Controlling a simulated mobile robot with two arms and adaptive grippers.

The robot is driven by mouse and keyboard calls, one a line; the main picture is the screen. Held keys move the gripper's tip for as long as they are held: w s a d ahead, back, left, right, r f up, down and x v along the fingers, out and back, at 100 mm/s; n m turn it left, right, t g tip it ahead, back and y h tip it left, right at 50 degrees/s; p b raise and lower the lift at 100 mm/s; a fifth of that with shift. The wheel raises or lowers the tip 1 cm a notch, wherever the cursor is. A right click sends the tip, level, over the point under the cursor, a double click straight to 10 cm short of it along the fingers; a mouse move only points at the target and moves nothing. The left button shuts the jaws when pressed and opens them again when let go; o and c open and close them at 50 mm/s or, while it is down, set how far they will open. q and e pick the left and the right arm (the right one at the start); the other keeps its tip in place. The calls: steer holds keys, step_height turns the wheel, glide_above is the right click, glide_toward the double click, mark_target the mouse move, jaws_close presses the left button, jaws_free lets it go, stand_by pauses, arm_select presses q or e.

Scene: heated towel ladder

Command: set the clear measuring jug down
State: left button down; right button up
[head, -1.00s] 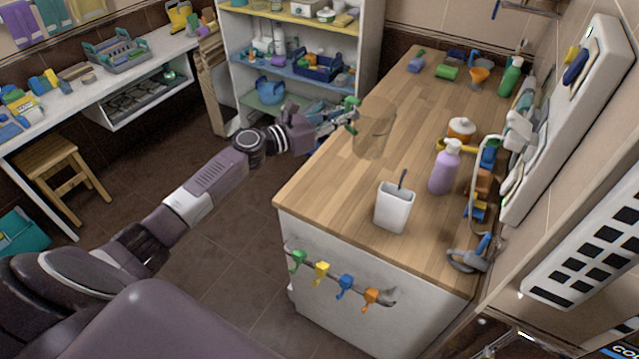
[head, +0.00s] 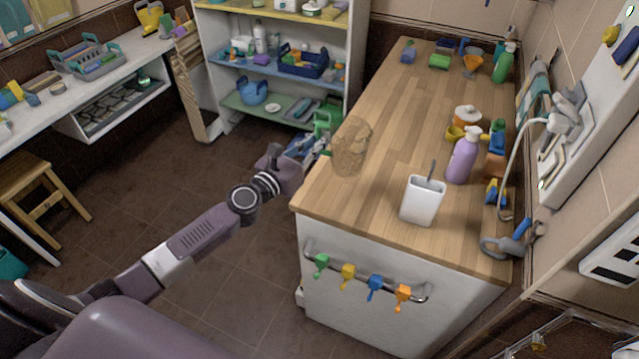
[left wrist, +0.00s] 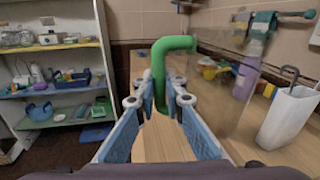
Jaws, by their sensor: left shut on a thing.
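The clear measuring jug (head: 351,148) is see-through with a green handle (left wrist: 161,75). In the head view it appears upright at the left edge of the wooden countertop (head: 395,130); I cannot tell whether its base touches the wood. My left gripper (head: 318,143) reaches in from the left and is shut on the handle. In the left wrist view the blue fingers (left wrist: 163,120) sit on both sides of the green handle, and the clear body is faint to the right. My right gripper is not in view.
A white cup (head: 422,201) and a purple bottle (head: 463,157) stand right of the jug. The countertop's middle is clear. Coloured hooks hang on a front rail (head: 330,266). An open shelf (head: 215,72) stands behind.

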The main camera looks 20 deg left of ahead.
arm_select(q)
step_height(320, 180, down, 12)
steer(key=b, duration=0.8)
steer(key=shift+a+r, duration=0.1)
steer(key=shift+r, duration=0.25)
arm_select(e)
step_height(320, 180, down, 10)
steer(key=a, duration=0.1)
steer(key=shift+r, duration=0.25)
arm_select(q)
steer(key=shift+f+b, duration=0.25)
steer(key=shift+b, duration=0.1)
steer(key=c, duration=2)
jaws_free()
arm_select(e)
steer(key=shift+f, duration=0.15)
arm_select(q)
steer(key=shift+r, duration=0.1)
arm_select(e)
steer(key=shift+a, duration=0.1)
